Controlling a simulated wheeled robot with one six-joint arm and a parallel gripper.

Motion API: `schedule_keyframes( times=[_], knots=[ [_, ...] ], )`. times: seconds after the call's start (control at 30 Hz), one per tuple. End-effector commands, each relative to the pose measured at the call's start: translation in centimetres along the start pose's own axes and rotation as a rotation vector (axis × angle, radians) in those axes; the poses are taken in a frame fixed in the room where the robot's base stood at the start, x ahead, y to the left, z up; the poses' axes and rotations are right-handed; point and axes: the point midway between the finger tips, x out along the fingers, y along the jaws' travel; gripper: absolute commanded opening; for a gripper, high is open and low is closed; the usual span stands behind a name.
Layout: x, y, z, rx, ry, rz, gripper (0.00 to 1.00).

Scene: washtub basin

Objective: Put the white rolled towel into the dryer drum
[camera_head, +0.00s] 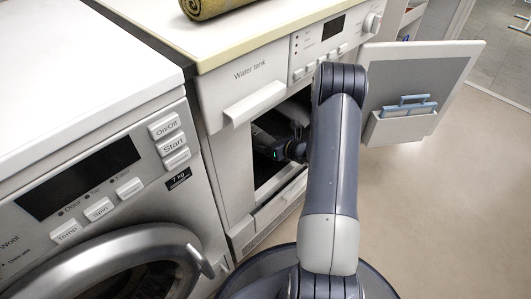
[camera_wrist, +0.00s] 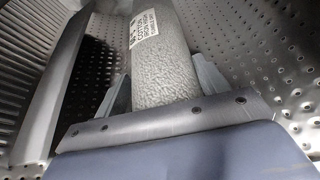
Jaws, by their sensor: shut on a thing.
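The white rolled towel (camera_wrist: 172,70) is in the wrist view, light grey-white and textured, with a printed label near its upper part. My gripper (camera_wrist: 163,84) has a finger on each side of it and is shut on it. Perforated metal walls of the dryer drum (camera_wrist: 262,45) surround the towel and gripper. In the head view the dryer (camera_head: 222,95) stands open, and my gripper end reaches into its dark opening. My arm hides part of the opening, and the towel cannot be made out there. Whether the towel touches the drum wall is unclear.
The dryer door (camera_head: 420,85) stands open to the right, with a pale blue item (camera_head: 408,107) in its holder. An olive rolled towel (camera_head: 205,6) lies on the dryer top. A washing machine (camera_head: 90,180) stands at the left. The floor (camera_head: 450,200) at right is clear.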

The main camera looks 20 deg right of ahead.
Motion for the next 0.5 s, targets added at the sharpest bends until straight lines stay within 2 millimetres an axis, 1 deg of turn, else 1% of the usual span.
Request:
schedule_keyframes(
  times=[0.2,0.23,0.5],
  knots=[
    [1.2,-0.7,-2.9,0.001,0.000,0.001,0.43],
    [1.3,-0.7,-3.1,0.000,-0.001,0.000,0.43],
    [1.3,-0.7,-3.0,-0.001,-0.002,0.000,0.43]
  ],
)
